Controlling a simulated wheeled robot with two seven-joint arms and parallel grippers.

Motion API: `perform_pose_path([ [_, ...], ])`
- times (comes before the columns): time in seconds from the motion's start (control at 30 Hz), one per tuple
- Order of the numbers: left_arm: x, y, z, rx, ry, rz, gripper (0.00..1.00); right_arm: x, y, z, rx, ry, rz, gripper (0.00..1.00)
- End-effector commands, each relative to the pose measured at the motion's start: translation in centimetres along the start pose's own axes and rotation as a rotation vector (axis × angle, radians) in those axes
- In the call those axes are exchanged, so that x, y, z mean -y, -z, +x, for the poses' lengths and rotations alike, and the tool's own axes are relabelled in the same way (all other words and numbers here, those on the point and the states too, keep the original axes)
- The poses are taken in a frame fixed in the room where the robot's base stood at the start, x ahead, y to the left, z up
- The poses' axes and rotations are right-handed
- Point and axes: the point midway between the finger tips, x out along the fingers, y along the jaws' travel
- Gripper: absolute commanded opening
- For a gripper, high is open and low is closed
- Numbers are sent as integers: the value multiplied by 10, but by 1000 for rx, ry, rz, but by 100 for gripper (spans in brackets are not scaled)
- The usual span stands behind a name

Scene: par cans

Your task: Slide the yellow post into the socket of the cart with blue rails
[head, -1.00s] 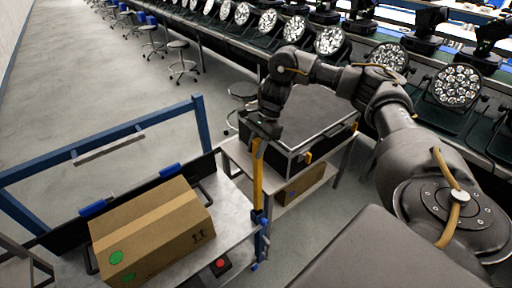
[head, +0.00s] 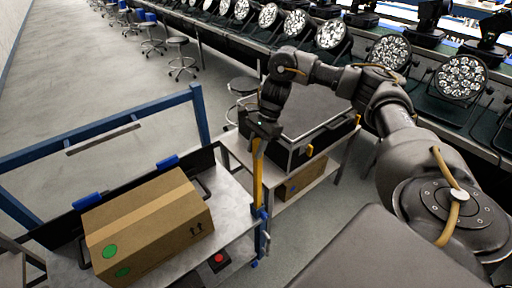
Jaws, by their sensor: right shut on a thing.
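The yellow post (head: 257,180) stands nearly upright in the head view. My right gripper (head: 261,138) is shut on its upper end. The post's lower end is at the near right corner of the cart with blue rails (head: 195,112), by a blue corner upright (head: 262,232). The socket itself is too small to make out, so I cannot tell how deep the post sits in it. My left gripper is not in view.
A cardboard box (head: 150,225) with green dots lies on the cart's deck. A red button (head: 219,258) is at the deck's near edge. A second cart (head: 325,165) with a black case stands behind my right gripper. Stage lights (head: 460,78) line the bench. Open floor lies left.

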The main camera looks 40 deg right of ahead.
Motion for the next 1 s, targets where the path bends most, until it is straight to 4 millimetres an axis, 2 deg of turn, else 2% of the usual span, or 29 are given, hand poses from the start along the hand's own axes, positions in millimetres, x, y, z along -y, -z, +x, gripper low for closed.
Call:
perform_pose_path([
  [0.03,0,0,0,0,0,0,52,0,0,0,1,1,0,6],
  [0.07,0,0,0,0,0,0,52,0,0,0,1,1,0,27],
  [0.2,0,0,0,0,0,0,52,0,0,0,0,1,0,46],
  [0.27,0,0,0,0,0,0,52,0,0,0,0,1,0,52],
  [0.5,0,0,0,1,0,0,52,0,0,0,-1,-1,0,52],
  [0.63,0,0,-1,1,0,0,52,0,0,-7,-2,2,0,52],
  [0.77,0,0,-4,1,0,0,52,1,0,-26,-2,5,0,52],
  [1.0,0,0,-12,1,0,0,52,1,-1,-72,-2,5,0,52],
])
